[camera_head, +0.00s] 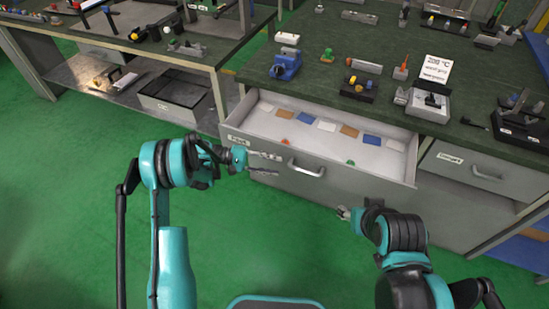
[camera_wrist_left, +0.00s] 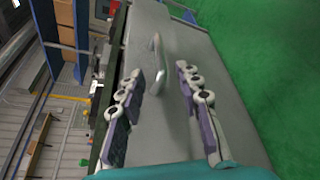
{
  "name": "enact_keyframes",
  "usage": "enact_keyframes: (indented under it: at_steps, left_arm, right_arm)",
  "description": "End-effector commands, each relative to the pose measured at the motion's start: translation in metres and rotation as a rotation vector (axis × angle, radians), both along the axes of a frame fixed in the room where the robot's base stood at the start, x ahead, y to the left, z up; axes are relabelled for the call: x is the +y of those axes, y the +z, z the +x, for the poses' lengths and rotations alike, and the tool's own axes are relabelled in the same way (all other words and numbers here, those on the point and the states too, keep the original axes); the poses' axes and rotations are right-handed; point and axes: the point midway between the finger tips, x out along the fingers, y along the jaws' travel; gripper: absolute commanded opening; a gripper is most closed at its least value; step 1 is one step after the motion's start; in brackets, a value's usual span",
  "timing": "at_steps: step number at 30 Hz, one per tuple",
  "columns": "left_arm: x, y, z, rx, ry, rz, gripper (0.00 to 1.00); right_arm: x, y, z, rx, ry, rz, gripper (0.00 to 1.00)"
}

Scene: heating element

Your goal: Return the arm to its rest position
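My left gripper (camera_head: 280,163) is open and empty in front of the open drawer's front panel (camera_head: 340,184), left of the metal drawer handle (camera_head: 307,168). In the left wrist view the two fingers of the left gripper (camera_wrist_left: 160,74) stand apart. The handle (camera_wrist_left: 155,62) shows beyond them, with no finger closed on it. My right gripper (camera_head: 343,212) is low in front of the cabinet, below the drawer. It is small and partly hidden by its wrist, so its opening is unclear.
The pulled-out drawer (camera_head: 255,106) holds several white, tan and blue pieces. The green worktop (camera_head: 400,50) behind carries a blue vise (camera_head: 285,66), a white sign (camera_head: 437,69) and small tools. Another bench (camera_head: 190,48) stands at the left. The green floor (camera_head: 60,200) at the left is clear.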

Motion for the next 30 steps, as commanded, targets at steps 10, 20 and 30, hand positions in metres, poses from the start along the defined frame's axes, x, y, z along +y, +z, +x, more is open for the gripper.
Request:
enact_keyframes:
  at_steps: [10, 20, 30]
  left_arm:
    - [-0.002, 0.011, 0.002, -0.010, 0.011, 0.030, 0.34]
    - [-0.003, 0.090, -0.013, -0.135, 0.092, 0.342, 0.34]
    - [0.025, 0.149, -0.085, -0.348, 0.125, 0.726, 0.34]
  right_arm:
    - [0.000, 0.000, 0.000, 0.000, 0.000, 0.000, 0.47]
    - [0.000, 0.000, 0.000, 0.000, 0.000, 0.000, 0.47]
    - [0.000, 0.000, 0.000, 0.000, 0.000, 0.000, 0.47]
